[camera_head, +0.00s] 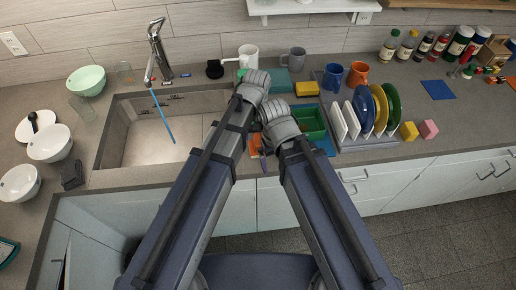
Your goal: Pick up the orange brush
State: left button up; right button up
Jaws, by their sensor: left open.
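An orange item (254,145), possibly the brush, shows in part between my two forearms at the counter's front edge, right of the sink. A dark, narrow piece sticks down below it, and the rest is hidden by my arms. My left gripper (256,80) is open over the counter behind the orange item, near the sink's right rim. My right gripper (272,108) is just right of and above the orange item, beside a green tray. Its jaws are not clear. I cannot tell whether either gripper touches anything.
The sink (165,140) with a tall faucet (157,50) lies to the left. A green tray (310,122) and a dish rack (375,142) with plates stand to the right. Mugs (293,58) are behind, bowls (50,143) at far left. Free counter lies farther right.

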aim_at(258, 139)
pick_arm(q)
notch_tip(258, 139, down, 4)
jog(key=b, duration=0.3)
jog(key=shift+d+r, duration=0.1)
jog(key=shift+d, duration=0.05)
jog(key=shift+r, duration=0.1)
jog(key=shift+c, duration=0.4)
grip_shut()
